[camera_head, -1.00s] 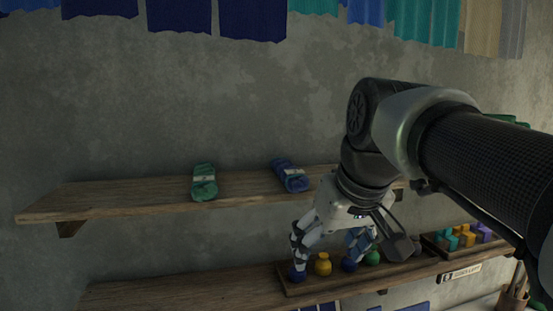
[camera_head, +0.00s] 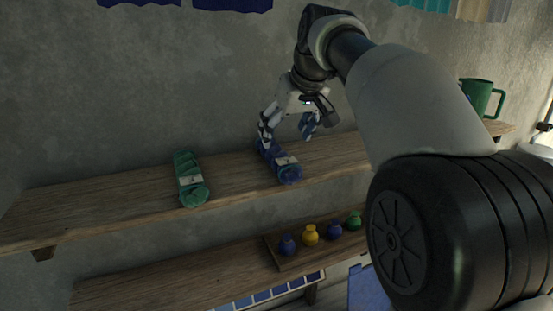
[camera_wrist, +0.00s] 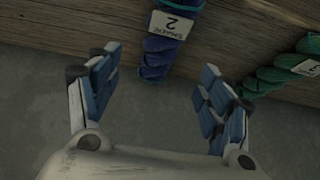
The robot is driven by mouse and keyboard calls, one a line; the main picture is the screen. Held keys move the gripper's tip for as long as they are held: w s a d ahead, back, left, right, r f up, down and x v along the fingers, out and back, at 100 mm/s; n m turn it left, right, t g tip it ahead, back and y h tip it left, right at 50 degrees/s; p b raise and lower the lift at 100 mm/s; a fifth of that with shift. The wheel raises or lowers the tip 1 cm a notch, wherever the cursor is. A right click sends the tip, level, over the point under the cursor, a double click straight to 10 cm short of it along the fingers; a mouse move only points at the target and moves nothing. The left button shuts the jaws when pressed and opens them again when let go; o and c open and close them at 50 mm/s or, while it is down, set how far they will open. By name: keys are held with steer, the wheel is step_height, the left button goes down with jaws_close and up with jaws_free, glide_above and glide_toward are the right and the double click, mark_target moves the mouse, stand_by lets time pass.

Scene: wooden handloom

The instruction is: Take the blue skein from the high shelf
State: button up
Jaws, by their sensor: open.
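The blue skein (camera_head: 280,163) lies on the high shelf (camera_head: 105,198) with a pale paper label around it. My gripper (camera_head: 288,133) is open above the shelf, close to the far end of the blue skein; one finger overlaps that end in the head view, and I cannot tell whether it touches. In the wrist view the blue skein (camera_wrist: 160,62) with its label shows ahead, in line with the gap between the open fingers (camera_wrist: 158,85). Nothing is between the fingers.
A green skein (camera_head: 188,180) lies on the same shelf to the left. A green watering can or mug (camera_head: 478,95) stands at the shelf's right. A lower shelf (camera_head: 165,281) holds a tray with small blue, yellow and green pots (camera_head: 310,235). Cloths (camera_head: 232,4) hang above.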

mark_target(278, 152)
steer(key=x, duration=0.9)
steer(key=shift+p, duration=0.35)
steer(key=shift+s+r, duration=0.1)
steer(key=shift+s, duration=0.05)
steer(key=shift+c, duration=0.7)
steer(key=c, duration=1.1)
